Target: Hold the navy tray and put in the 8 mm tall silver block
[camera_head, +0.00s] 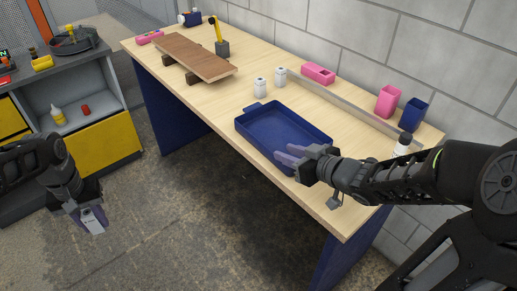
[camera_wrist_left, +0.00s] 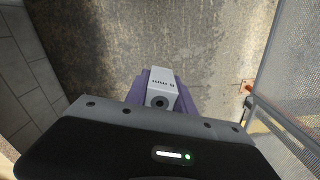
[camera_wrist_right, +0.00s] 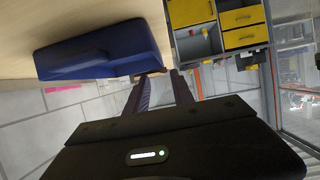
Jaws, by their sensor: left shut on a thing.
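My left gripper (camera_head: 92,217) is shut on a silver block (camera_head: 94,222), held in the air over the floor, left of the table. In the left wrist view the block (camera_wrist_left: 162,86) shows between the fingers, with a dark round hole in its end and small print too small to read surely. The navy tray (camera_head: 262,135) lies on the table near its front edge and looks empty. My right gripper (camera_head: 281,154) is at the tray's near right side. In the right wrist view its fingers (camera_wrist_right: 160,77) are apart, beside the tray (camera_wrist_right: 100,52); contact is unclear.
Two small pale blocks (camera_head: 260,87) (camera_head: 280,76) stand behind the tray. A pink tray (camera_head: 318,73), pink cup (camera_head: 388,100) and navy cup (camera_head: 413,114) stand along the back. A wooden board (camera_head: 196,56) rests on supports at far left. A grey cabinet (camera_head: 95,95) stands left.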

